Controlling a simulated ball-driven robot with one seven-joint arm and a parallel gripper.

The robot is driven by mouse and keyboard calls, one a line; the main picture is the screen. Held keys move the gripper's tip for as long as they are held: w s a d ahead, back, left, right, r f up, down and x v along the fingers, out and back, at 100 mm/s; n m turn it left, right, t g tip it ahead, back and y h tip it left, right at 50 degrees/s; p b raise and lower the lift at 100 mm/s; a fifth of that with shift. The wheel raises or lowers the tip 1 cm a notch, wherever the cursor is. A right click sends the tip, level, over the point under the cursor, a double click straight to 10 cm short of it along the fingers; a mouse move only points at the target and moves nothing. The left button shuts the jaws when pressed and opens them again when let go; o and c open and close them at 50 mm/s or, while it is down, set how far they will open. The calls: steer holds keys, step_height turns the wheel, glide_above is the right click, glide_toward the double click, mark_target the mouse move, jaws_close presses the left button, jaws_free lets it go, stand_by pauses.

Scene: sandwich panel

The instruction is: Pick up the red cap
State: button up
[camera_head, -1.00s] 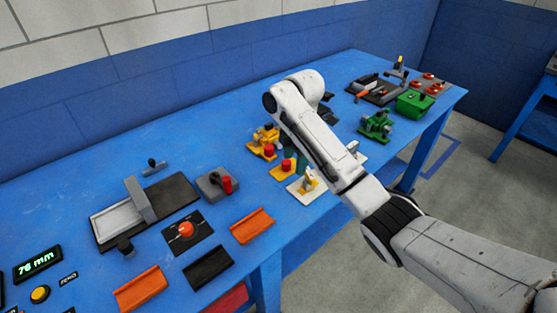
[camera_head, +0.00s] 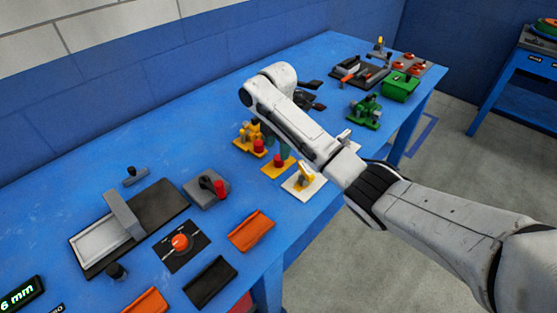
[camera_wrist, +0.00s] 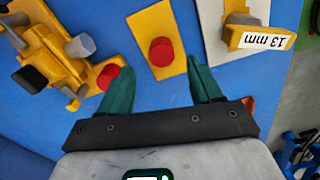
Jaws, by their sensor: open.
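A red cap (camera_wrist: 161,52) stands on a flat yellow plate (camera_wrist: 150,23) in the wrist view. In the head view this cap (camera_head: 279,160) is near the bench's front edge. A second red cap (camera_wrist: 108,77) sits at the foot of a yellow clamp-like device (camera_wrist: 45,55), left of the plate and partly behind my left finger. My gripper (camera_wrist: 161,65) is open, with its teal fingers apart. In the wrist picture, the cap on the plate appears between the fingertips. I cannot tell the height gap. No contact shows.
A white plate (camera_head: 291,184) with a yellow gauge marked "13 mm" (camera_wrist: 262,38) stands right of the yellow plate in the wrist view. A grey block with a red knob (camera_head: 220,188) and an orange tray (camera_head: 251,230) lie on the blue bench (camera_head: 80,190).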

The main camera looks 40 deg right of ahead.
mark_target(278, 158)
step_height(278, 158, down, 5)
steer(key=shift+s+r, duration=0.1)
steer(key=shift+s, duration=0.05)
steer(key=shift+c, duration=0.4)
steer(key=c, duration=1)
